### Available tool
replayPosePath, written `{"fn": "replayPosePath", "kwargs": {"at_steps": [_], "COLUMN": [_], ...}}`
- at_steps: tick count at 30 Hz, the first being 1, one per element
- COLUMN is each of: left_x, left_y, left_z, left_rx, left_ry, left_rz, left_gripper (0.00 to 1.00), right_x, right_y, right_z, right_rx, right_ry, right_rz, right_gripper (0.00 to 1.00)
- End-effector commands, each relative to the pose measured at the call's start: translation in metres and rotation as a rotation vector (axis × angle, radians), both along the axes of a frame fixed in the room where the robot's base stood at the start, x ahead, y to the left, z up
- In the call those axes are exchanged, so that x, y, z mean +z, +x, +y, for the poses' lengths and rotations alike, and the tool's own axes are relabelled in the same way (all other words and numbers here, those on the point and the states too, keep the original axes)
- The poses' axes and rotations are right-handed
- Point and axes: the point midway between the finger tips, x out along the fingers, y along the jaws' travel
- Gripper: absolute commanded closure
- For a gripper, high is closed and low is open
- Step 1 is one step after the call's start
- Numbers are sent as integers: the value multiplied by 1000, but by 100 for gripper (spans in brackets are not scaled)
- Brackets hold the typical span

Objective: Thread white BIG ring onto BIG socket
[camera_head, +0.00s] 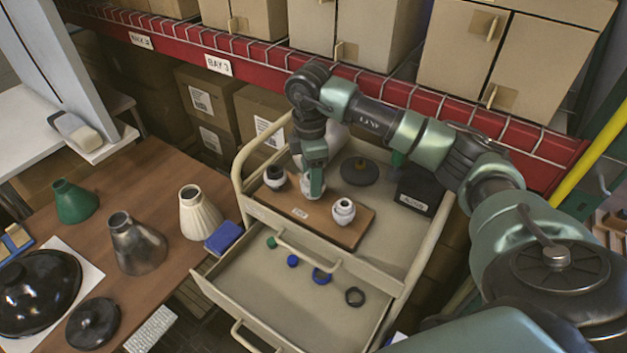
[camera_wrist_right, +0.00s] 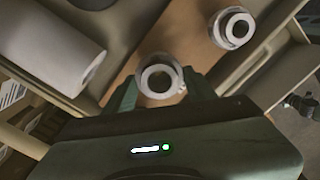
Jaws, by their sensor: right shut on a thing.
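My right gripper (camera_head: 314,190) reaches down over the middle of a brown wooden board (camera_head: 300,211) on the cart top. In the wrist view its fingers (camera_wrist_right: 160,88) are shut on a white ring (camera_wrist_right: 160,77), at the middle socket's place. The ring looks to be around or right over that socket; the fingers hide how far down it sits. A white socket (camera_head: 343,211) stands to the right on the board and also shows in the wrist view (camera_wrist_right: 232,27). A dark-topped socket (camera_head: 274,178) stands to the left. My left gripper is not in view.
The open drawer (camera_head: 250,290) below holds a green ring (camera_head: 272,242), blue rings (camera_head: 321,276) and a black ring (camera_head: 355,297). A black box (camera_head: 418,191) and dark disc (camera_head: 359,171) are behind the board. Lampshades (camera_head: 135,243) stand on the left table.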

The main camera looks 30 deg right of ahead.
Motion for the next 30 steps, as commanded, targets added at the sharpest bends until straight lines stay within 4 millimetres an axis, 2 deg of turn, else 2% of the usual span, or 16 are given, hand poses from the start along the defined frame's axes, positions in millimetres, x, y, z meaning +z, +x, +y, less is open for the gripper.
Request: {"fn": "replayPosePath", "kwargs": {"at_steps": [1, 14, 30], "left_x": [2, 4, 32], "left_y": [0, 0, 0], "left_z": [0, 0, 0], "left_rx": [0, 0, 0], "left_ry": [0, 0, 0], "left_rz": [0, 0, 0], "left_gripper": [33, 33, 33], "right_x": [-5, -6, -5], "right_y": [-4, -4, -2], "right_z": [2, 2, 1], "right_rx": [-22, -77, -559], "right_ry": [3, 3, 0], "right_rz": [16, 16, 15], "right_gripper": [93, 93, 93]}}
